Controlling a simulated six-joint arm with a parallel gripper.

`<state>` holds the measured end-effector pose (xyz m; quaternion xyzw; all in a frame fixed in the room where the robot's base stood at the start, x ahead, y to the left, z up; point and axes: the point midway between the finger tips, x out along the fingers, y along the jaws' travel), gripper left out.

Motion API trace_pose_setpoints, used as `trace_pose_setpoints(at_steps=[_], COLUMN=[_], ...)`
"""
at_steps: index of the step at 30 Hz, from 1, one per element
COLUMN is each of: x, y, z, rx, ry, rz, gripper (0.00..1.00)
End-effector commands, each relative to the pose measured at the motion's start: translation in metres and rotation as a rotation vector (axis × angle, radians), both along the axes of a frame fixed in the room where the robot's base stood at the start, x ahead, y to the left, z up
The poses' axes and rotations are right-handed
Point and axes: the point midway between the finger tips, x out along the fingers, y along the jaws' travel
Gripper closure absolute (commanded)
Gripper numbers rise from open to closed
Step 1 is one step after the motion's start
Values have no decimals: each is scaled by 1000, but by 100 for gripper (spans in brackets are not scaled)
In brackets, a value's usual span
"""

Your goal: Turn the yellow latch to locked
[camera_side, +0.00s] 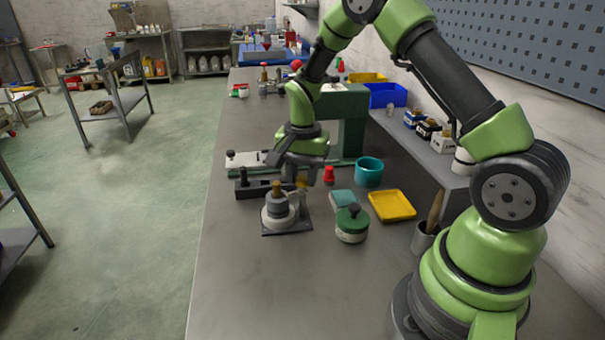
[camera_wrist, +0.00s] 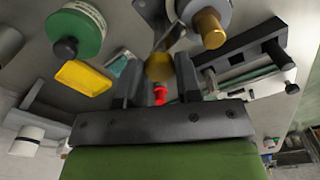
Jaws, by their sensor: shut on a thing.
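The yellow latch (camera_wrist: 159,67) shows in the wrist view as a rounded yellow knob between my two fingers. In the side view a small yellow part (camera_side: 301,182) shows at my fingertips. My gripper (camera_side: 300,178) points down and is shut on the latch; the wrist view shows its fingers (camera_wrist: 160,74) on either side. The latch's base and the direction it is turned to are mostly hidden by the fingers. Beside it stands a round grey fixture (camera_side: 280,211) with a brass post (camera_side: 277,190) on a dark plate; the post also shows in the wrist view (camera_wrist: 209,27).
A black slotted bar (camera_side: 250,188) lies left of my gripper. A red piece (camera_side: 329,175), teal cup (camera_side: 368,172), teal block (camera_side: 342,198), green-lidded jar (camera_side: 352,224) and yellow tray (camera_side: 392,205) stand to the right. A green machine (camera_side: 347,128) rises behind. The front-left bench is clear.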

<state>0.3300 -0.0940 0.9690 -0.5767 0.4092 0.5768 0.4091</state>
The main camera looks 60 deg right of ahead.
Motion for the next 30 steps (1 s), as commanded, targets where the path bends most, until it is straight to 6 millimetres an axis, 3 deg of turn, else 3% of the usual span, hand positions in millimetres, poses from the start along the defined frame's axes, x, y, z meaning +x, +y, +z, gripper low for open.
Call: trace_pose_setpoints(at_steps=[13, 30], x=[0, 0], y=[0, 0], z=[1, 1], rx=[1, 1], ry=[0, 0], rz=[-287, -355], gripper=[92, 92])
